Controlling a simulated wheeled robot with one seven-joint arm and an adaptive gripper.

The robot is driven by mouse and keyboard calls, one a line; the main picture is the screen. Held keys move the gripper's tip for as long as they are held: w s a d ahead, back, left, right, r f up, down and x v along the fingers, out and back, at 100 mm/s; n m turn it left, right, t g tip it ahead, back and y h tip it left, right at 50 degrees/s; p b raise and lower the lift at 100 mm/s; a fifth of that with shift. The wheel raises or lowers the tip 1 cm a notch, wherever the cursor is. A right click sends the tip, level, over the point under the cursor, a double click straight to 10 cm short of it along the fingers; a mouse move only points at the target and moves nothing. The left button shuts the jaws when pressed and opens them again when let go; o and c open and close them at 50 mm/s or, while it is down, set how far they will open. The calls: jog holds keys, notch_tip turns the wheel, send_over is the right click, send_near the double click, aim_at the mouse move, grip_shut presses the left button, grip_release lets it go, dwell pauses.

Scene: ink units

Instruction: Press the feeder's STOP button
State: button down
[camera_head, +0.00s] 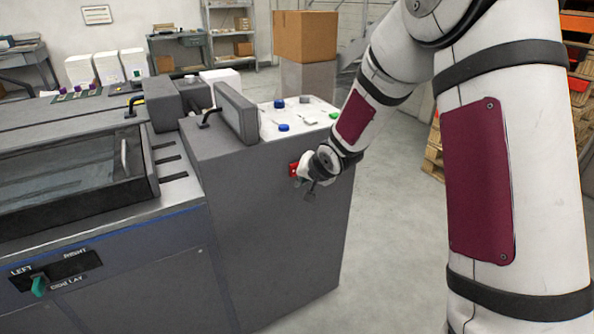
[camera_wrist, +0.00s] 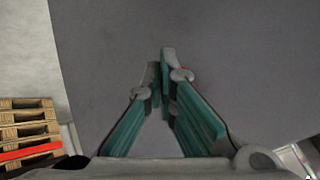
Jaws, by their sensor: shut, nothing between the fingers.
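A small red part (camera_head: 293,169), which looks like the STOP button or its housing, sits on the front face of the grey feeder cabinet (camera_head: 250,230). My gripper (camera_head: 311,188) is right at it and partly covers it, so its label and exact shape are hidden. In the wrist view my gripper (camera_wrist: 166,62) is shut and empty, with its teal fingers converging in front of the plain grey cabinet face. Only a thin red sliver (camera_wrist: 186,69) shows beside the right fingertip there. I cannot tell whether the fingertips touch the button.
The cabinet's white top panel (camera_head: 300,117) carries blue, green and pale knobs. A teal lever (camera_head: 38,285) with a LEFT label is on the machine's front at lower left. Wooden pallets (camera_wrist: 25,130) stand to one side. The floor (camera_head: 395,240) right of the cabinet is clear.

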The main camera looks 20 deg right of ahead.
jog(key=shift+s+d+p, duration=0.1)
jog(key=shift+s+d, duration=0.1)
jog(key=shift+s, duration=0.55)
jog(key=shift+s+d+p, duration=0.15)
jog(key=shift+s+d, duration=0.05)
jog(key=shift+s, duration=0.55)
jog(key=shift+s+d+p, duration=0.1)
jog(key=shift+s+d, duration=0.1)
jog(key=shift+s, duration=0.55)
jog(key=s+d+r+n+g+h, duration=0.1)
jog(key=s+d+r+g+h, duration=0.1)
jog(key=s+r, duration=0.55)
jog(key=s+d+r+n+g+h, duration=0.1)
jog(key=s+r, duration=0.4)
jog(key=s, duration=0.5)
jog(key=s+a+r+n+g+y, duration=0.1)
jog(key=s+a+r+n+g, duration=0.1)
jog(key=s, duration=1.1)
jog(key=s+a+r+n+g+y, duration=0.1)
jog(key=s+a+g, duration=0.15)
jog(key=s, duration=1.15)
notch_tip(320, 180, up, 20)
jog(key=t+p, duration=0.3)
jog(key=p, duration=1.4)
jog(key=shift+w+d+f+n+p, duration=0.2)
jog(key=shift+w+f+n+p, duration=0.1)
jog(key=shift+w, duration=0.15)
